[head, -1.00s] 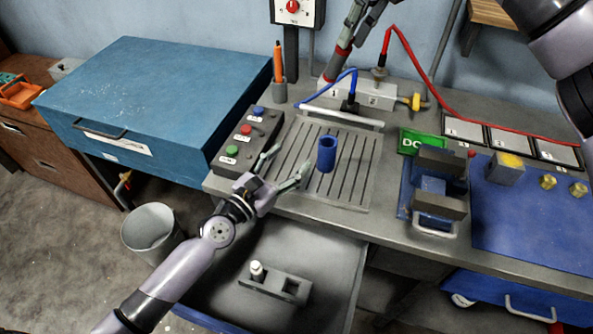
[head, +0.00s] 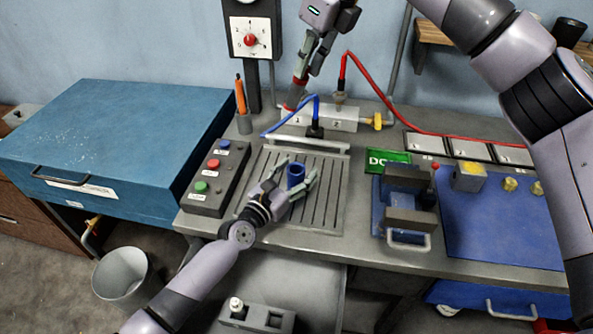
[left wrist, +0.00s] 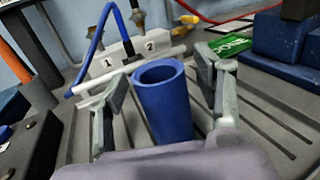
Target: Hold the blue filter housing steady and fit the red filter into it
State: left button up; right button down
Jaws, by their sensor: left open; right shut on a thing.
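The blue filter housing (head: 296,177) is an open-topped cylinder standing upright on the grooved grey plate (head: 328,205). My left gripper (head: 296,172) is open around it, with one finger on each side. In the left wrist view the housing (left wrist: 164,105) stands between the open fingers, with gaps visible on both sides, and its hollow mouth shows. My right gripper (head: 308,72) is at the top of the head view, shut on the red filter (head: 291,103). The fingers cover much of the filter, and its lower end appears in front of the white numbered block.
The white block (head: 345,118) with blue and red cables stands behind the plate. A button box (head: 212,180) is left of the plate, and a blue-and-grey fixture (head: 405,205) is to the right.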

aim_at(296, 102)
pick_arm(q)
jog(key=shift+w+d, duration=0.15)
jog(key=shift+w, duration=0.05)
jog(key=shift+c, duration=0.5)
grip_shut()
dwell(0.3)
pick_arm(e)
jog(key=f+h, duration=0.1)
jog(key=f, duration=0.1)
jog(key=w+a+f+m+g, duration=0.1)
jog(key=f, duration=0.2)
jog(key=a+f+h, duration=0.1)
jog(key=f, duration=0.2)
jog(key=shift+w+a+f+m+g+h, duration=0.2)
jog(key=shift+m+g+h, duration=0.1)
jog(key=shift+g, duration=0.1)
jog(key=shift+d+f+g, duration=0.2)
jog(key=shift+f+g, duration=0.1)
jog(key=shift+f, duration=0.25)
